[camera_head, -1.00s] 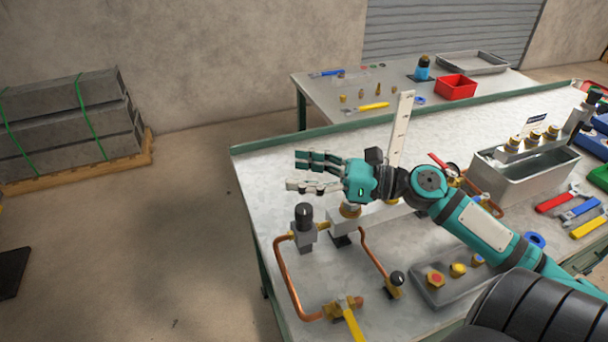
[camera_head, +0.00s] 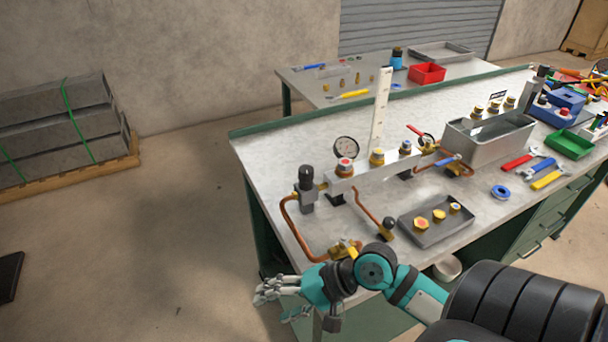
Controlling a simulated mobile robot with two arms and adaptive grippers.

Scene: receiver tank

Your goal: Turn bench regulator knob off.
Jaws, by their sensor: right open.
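A black cylindrical knob (camera_head: 306,175) stands upright on a grey regulator body (camera_head: 307,203) at the left end of the bench pipework; I take this to be the bench regulator knob. A smaller black knob (camera_head: 389,223) sits on a fitting at the end of a copper pipe. My right gripper (camera_head: 272,299) is open and empty at the lower middle, just off the bench's near left corner, well below the regulator in the picture and apart from it. My left gripper is out of view.
A pressure gauge (camera_head: 346,148) and a metal manifold (camera_head: 380,167) stand right of the regulator. A curved copper pipe (camera_head: 289,220) runs toward a brass valve (camera_head: 343,247), partly behind my right arm. A grey tray (camera_head: 437,233) holds brass fittings. A metal tank (camera_head: 490,136) stands behind.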

